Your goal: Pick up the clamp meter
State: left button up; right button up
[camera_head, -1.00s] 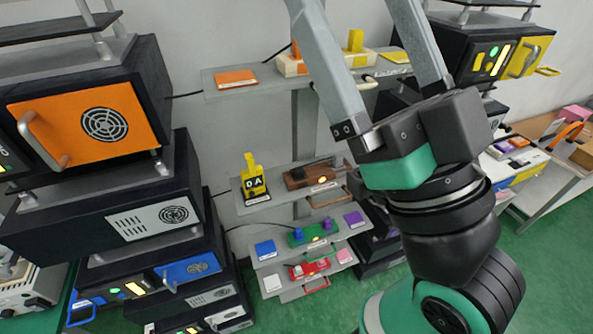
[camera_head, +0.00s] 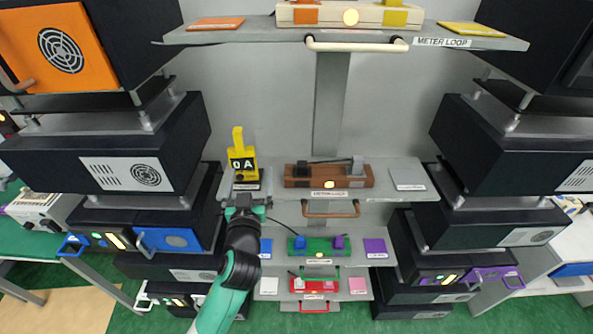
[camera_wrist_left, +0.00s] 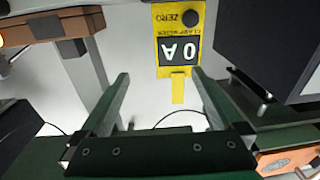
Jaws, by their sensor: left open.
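The yellow clamp meter (camera_head: 242,155) stands upright on the left of the middle shelf, its dark display reading "0 A". In the left wrist view the clamp meter (camera_wrist_left: 179,20) appears upside down, beyond the fingertips and right of the middle between them. My left gripper (camera_head: 245,201) is in front of the shelf's left part, just below the meter in the head view. In the left wrist view my left gripper (camera_wrist_left: 161,76) has its two fingers spread with nothing between them. My right gripper is in neither view.
A brown lever fixture (camera_head: 329,178) sits right of the meter on the middle shelf (camera_head: 275,187), with a handle (camera_head: 331,211) below. A green fixture (camera_head: 318,246) and a red one (camera_head: 314,285) are on lower shelves. Dark equipment racks flank both sides. An upper shelf (camera_head: 235,33) overhangs.

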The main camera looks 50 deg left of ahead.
aim_at(245, 159)
pick_arm(q)
jog(key=shift+g, duration=0.5)
jog(key=f, duration=0.1)
jog(key=s+a+f, duration=0.1)
jog(key=s+f+b, duration=0.1)
jog(key=f, duration=0.1)
jog(key=shift+a, duration=0.35)
jog(key=shift+w+a+r, duration=0.1)
jog(key=shift+w+a, duration=0.15)
jog(key=shift+a, duration=0.15)
jog(key=p+x, duration=0.2)
jog(key=x, duration=0.8)
jog(key=shift+w+a, duration=0.2)
jog(key=shift+a, duration=0.1)
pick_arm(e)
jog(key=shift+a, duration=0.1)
pick_arm(q)
jog(key=shift+c, duration=0.2)
jog(key=shift+r, duration=0.1)
jog(key=c, duration=1.4)
